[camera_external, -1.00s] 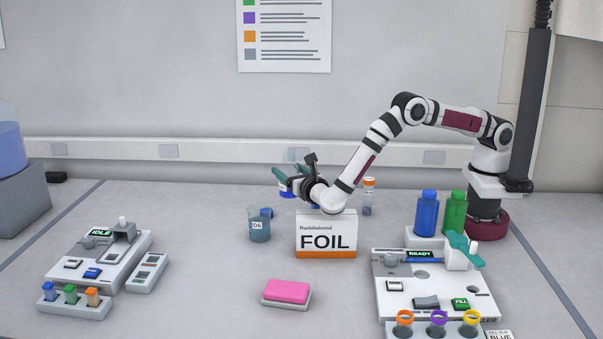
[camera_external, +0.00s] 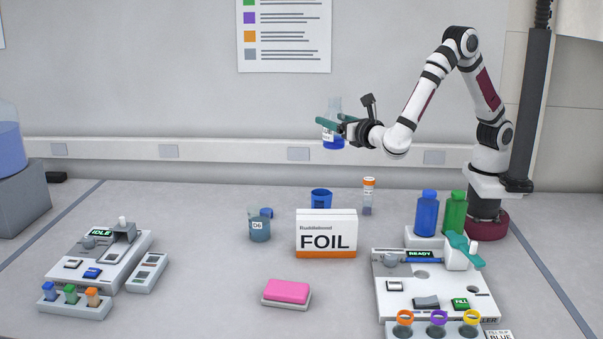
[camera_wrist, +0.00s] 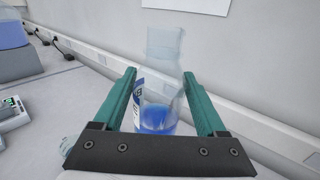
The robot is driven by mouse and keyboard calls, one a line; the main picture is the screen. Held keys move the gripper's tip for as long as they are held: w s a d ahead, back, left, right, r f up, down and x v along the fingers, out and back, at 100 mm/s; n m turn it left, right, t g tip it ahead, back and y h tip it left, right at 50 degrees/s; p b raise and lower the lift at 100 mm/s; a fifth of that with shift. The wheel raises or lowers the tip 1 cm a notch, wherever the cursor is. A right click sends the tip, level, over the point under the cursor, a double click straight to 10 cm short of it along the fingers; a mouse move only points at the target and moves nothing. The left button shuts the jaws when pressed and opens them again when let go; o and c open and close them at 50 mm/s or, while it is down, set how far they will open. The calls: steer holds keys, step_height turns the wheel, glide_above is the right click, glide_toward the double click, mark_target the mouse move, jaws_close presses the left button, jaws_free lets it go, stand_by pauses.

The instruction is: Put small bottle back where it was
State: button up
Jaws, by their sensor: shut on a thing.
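The small bottle (camera_external: 334,125) is clear, with a white label and blue liquid in its lower part. My gripper (camera_external: 332,121) is shut on it and holds it roughly upright in the air, well above the bench and in front of the wall. In the wrist view the bottle (camera_wrist: 158,95) stands between the two teal fingers (camera_wrist: 159,100), and its liquid looks level. Its label faces left there and is only partly readable.
Below are a foil box (camera_external: 326,236), a blue cup (camera_external: 321,198) behind it, a beaker marked D6 (camera_external: 259,228) and an orange-capped vial (camera_external: 369,197). A pink sponge (camera_external: 287,291) lies in front. Devices stand left (camera_external: 75,268) and right (camera_external: 395,305).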

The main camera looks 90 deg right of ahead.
steer(key=s+d+r, duration=0.2)
steer(key=s+r, duration=0.1)
steer(key=s, duration=0.3)
steer(key=w+a+f+n+t+y, duration=0.2)
steer(key=w+a+f, duration=0.3)
steer(key=w, duration=0.5)
steer(key=w+a+f+n+t+y, duration=0.2)
steer(key=w+a+f+y, duration=0.3)
steer(key=w+a, duration=0.3)
steer(key=w+a+f+n+t+y, duration=0.2)
steer(key=w+a+f, duration=0.4)
steer(key=w, duration=0.7)
steer(key=shift+w+a+f+n+t+y, duration=0.15)
steer(key=shift+f+n+t+y, duration=0.3)
steer(key=shift+n+y, duration=0.4)
step_height(320, 180, down, 10)
steer(key=shift+r, duration=0.2)
